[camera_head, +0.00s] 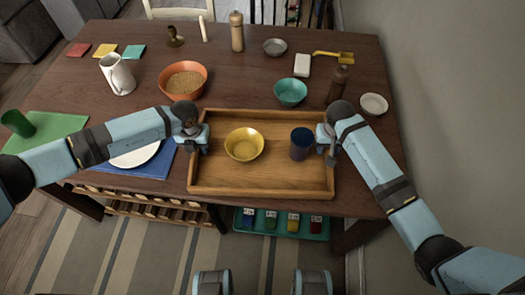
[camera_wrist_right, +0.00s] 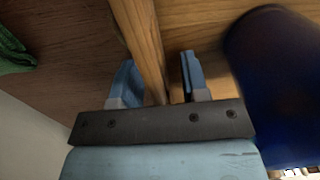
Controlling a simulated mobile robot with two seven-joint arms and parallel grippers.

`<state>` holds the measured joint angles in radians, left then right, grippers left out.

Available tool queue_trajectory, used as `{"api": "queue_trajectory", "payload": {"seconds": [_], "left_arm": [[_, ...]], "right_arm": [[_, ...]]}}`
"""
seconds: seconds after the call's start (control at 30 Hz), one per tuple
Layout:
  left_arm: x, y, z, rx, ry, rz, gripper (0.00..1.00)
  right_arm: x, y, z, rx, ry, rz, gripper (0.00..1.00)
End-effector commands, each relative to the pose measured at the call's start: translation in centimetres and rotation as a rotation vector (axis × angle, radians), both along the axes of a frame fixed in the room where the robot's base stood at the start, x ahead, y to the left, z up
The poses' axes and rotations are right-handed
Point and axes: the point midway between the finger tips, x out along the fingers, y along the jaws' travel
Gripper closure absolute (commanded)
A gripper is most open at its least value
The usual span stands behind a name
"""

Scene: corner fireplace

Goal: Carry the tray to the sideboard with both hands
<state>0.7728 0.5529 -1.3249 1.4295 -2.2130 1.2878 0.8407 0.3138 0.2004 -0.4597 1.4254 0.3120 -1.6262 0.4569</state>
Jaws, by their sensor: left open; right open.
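The wooden tray (camera_head: 262,183) lies on the dark table near its front edge. A yellow bowl (camera_head: 244,145) and a dark blue cup (camera_head: 301,144) stand in it. My left gripper (camera_head: 204,146) is at the tray's left wall; its fingertips are hard to make out. My right gripper (camera_head: 327,150) is at the right wall. In the right wrist view its open fingers (camera_wrist_right: 157,62) stand on either side of the tray wall (camera_wrist_right: 145,38), with a gap to at least one side. The blue cup (camera_wrist_right: 275,85) is close by there. I cannot identify a sideboard.
An orange bowl (camera_head: 183,80), a teal bowl (camera_head: 290,92) and a dark pepper mill (camera_head: 338,83) stand behind the tray. A white plate (camera_head: 135,155) on a blue mat (camera_head: 150,171) lies left of it. A wall (camera_head: 430,110) borders the right side.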

Motion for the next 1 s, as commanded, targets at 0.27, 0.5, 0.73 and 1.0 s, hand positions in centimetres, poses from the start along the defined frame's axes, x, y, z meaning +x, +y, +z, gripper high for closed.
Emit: {"api": "queue_trajectory", "payload": {"seconds": [0.27,0.5,0.73,1.0], "left_arm": [[0.01,0.04,-0.35,0.001,0.0,0.0,0.58],[0.0,0.04,-0.33,0.001,0.0,0.0,0.95],[0.01,0.05,-0.31,0.001,0.0,0.001,1.0],[0.01,0.05,-0.29,0.001,0.0,0.001,1.0]], "right_arm": [[-0.01,0.0,-0.36,0.0,0.0,0.0,0.58],[-0.01,0.0,-0.33,0.0,0.0,0.0,0.95],[-0.01,0.0,-0.32,0.0,0.0,0.0,1.0],[0.0,-0.01,-0.3,0.0,0.0,0.0,1.0]]}}
